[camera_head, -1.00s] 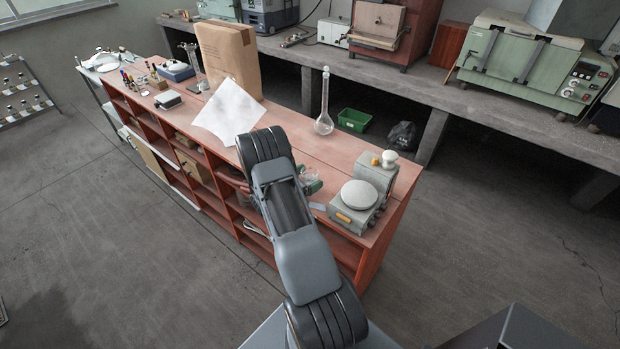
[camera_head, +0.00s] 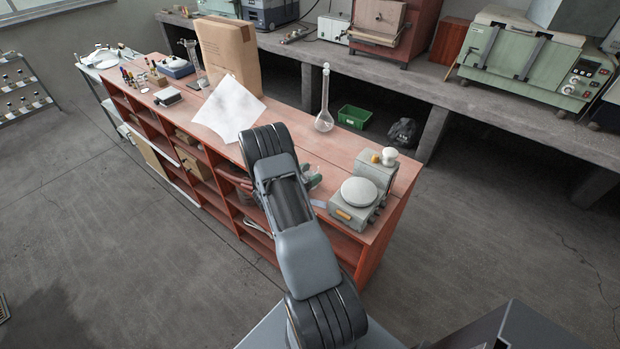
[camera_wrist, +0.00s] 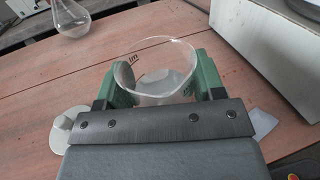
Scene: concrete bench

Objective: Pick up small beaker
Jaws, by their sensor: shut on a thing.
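The small beaker (camera_wrist: 160,68) is clear glass with dark markings, seen in the wrist view between the two green fingers of my gripper (camera_wrist: 163,84). The fingers are shut on its sides, one on the left and one on the right. I cannot tell from this angle whether its base touches the bench top. In the head view my arm hides most of the gripper; a bit of it (camera_head: 311,178) shows right of the arm, over the red-brown bench (camera_head: 330,165).
A grey balance (camera_head: 360,195) stands close on the right. A tall-necked glass flask (camera_head: 324,121) stands behind the gripper. A white sheet (camera_head: 229,108) and a paper bag (camera_head: 229,52) lie and stand to the left. A small pale item (camera_wrist: 70,128) lies left of the gripper.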

